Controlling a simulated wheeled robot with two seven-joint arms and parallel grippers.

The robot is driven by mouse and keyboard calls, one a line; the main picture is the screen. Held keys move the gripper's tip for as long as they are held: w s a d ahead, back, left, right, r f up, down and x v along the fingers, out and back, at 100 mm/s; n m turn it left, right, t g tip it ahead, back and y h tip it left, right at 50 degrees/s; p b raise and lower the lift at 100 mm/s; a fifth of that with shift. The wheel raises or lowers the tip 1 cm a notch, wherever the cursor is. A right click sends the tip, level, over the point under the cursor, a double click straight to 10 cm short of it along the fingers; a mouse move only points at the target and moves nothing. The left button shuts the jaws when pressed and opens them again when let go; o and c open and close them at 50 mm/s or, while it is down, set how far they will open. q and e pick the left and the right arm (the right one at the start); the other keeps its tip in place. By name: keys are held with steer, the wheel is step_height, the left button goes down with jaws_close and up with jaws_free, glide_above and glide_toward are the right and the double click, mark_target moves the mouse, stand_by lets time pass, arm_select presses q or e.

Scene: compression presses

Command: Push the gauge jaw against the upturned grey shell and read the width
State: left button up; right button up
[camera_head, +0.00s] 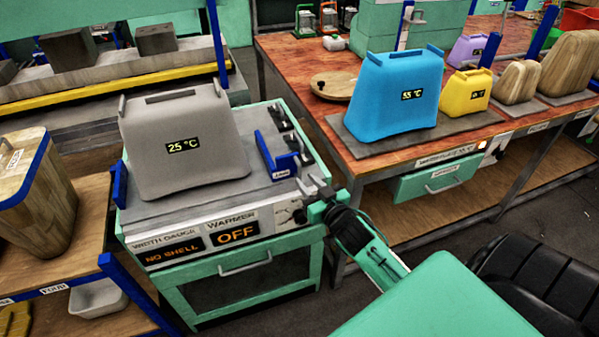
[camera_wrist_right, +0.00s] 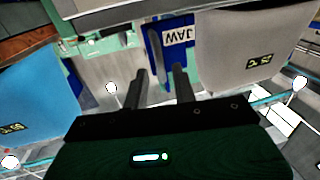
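The upturned grey shell (camera_head: 215,135) stands on the width gauge bench (camera_head: 150,212), its screen reading 25 °C. The blue gauge jaw (camera_head: 264,152) stands just right of it, apparently with a narrow gap. The gauge display (camera_head: 174,252) reads NO SHELL. My right gripper (camera_head: 313,187) is at the bench's right front corner, right of the jaw. In the right wrist view its two fingers (camera_wrist_right: 160,75) are apart with nothing between them; the jaw's label (camera_wrist_right: 178,36) and the grey shell (camera_wrist_right: 245,50) lie beyond. My left gripper is not in view.
The warmer display (camera_head: 236,234) reads OFF. A blue shell (camera_head: 395,95) reading 55 °C and a yellow shell (camera_head: 465,92) stand on the wooden table at right. A wooden block (camera_head: 35,195) stands on the left cart. Dark clamps line the bench's right edge.

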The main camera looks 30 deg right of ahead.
mark_target(300, 175)
steer(key=shift+w+d, duration=0.1)
steer(key=shift+w, duration=2.2)
steer(key=shift+c, duration=0.2)
jaws_close()
